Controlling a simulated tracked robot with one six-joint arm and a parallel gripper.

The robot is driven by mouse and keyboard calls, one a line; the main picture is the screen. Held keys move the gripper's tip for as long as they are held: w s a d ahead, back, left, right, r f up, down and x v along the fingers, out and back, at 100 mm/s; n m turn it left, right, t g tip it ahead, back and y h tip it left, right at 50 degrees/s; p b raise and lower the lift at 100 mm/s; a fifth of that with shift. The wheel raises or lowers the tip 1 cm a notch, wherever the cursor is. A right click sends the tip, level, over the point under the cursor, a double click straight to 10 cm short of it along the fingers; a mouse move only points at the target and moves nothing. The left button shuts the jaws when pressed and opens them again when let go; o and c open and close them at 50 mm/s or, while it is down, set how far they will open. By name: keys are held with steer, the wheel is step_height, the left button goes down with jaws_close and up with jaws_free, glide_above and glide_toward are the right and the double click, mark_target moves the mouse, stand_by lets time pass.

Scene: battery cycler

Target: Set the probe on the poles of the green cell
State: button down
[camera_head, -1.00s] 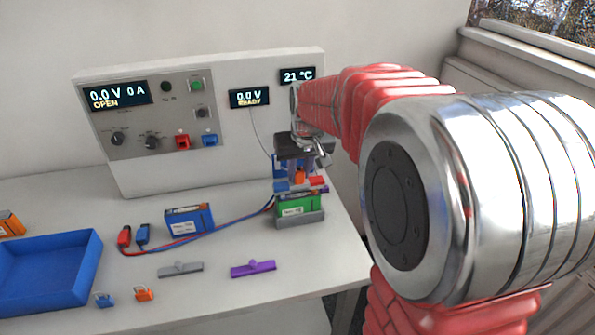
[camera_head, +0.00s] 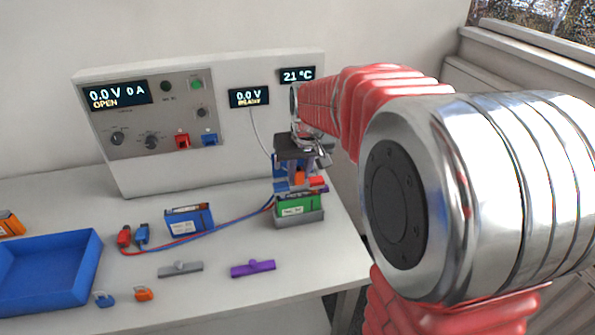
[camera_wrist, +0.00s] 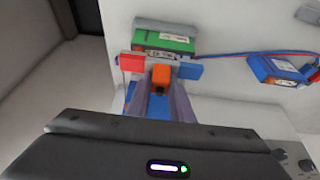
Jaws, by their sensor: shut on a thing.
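The green cell (camera_head: 297,205) stands upright in a grey holder (camera_head: 300,220) at the table's right side; it also shows in the wrist view (camera_wrist: 165,42). My gripper (camera_wrist: 160,95) is shut on the probe, whose orange body (camera_wrist: 161,75) shows between the fingers. The probe is close over the cell's top, between the red and blue blocks. The probe's tips and the poles are hidden, so I cannot tell whether they touch.
The cycler panel (camera_head: 155,115) stands behind. A blue cell (camera_head: 189,220) is left of the green one, with leads running past it. A grey piece (camera_head: 181,269), a purple piece (camera_head: 253,268) and a blue tray (camera_head: 92,262) are in front. The table's right edge is near.

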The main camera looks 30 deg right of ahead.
steer(key=shift+f, duration=0.6)
stand_by(1.1)
steer(key=shift+r, duration=3.55)
